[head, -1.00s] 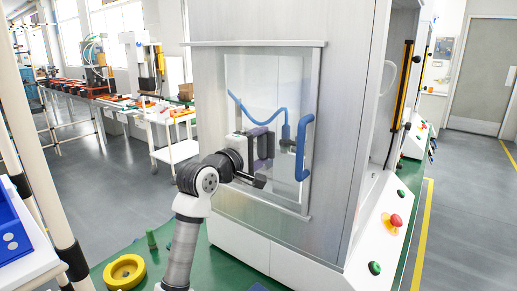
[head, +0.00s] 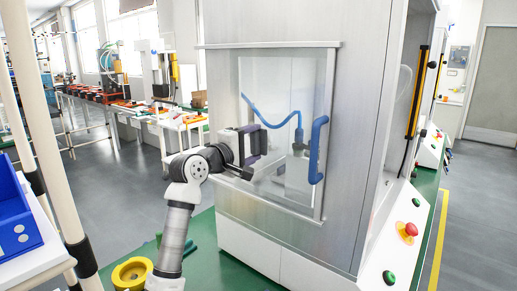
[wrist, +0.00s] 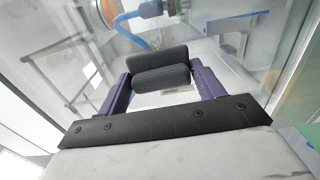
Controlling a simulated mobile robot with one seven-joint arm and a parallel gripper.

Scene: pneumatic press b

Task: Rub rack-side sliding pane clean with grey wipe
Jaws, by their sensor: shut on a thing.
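The sliding pane (head: 284,95) is a clear panel in the grey machine's side, with an upright blue handle (head: 318,150) at its right. My gripper (head: 262,142) is at the pane's left part, at mid height, left of the handle. In the wrist view my gripper (wrist: 158,73) has purple fingers with dark grey pads closed together, facing the glass. The grey wipe is held there but cannot be told apart from the dark pads. I cannot tell whether it touches the glass. Faint streaks show on the glass in the wrist view.
Behind the glass are a blue hose (head: 262,118) and a dark fitting. A blue bin (head: 16,215) and pale posts stand at left. Red and green buttons (head: 411,229) are on the machine's right panel.

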